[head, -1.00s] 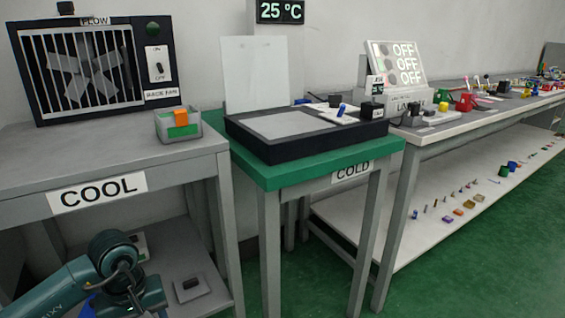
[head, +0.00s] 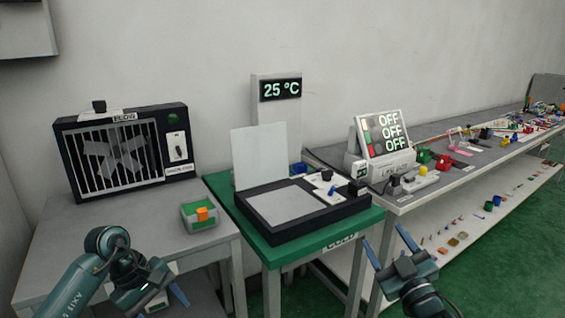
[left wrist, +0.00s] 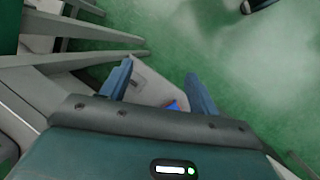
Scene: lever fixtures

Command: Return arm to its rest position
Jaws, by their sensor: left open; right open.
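My right gripper (head: 388,250) is in the head view at the lower right, in front of the long bench. Its two blue fingers are spread and nothing is between them. A pale shape with a blue spot shows beyond the fingers.
A fan box (head: 125,155) and a grey-green box with an orange part (head: 201,214) stand on the left table. A black-framed unit with a raised lid (head: 260,157) sits on the green COLD table (head: 226,190). An OFF panel (head: 383,135) stands on the long bench. Green floor (head: 500,250) shows at right.

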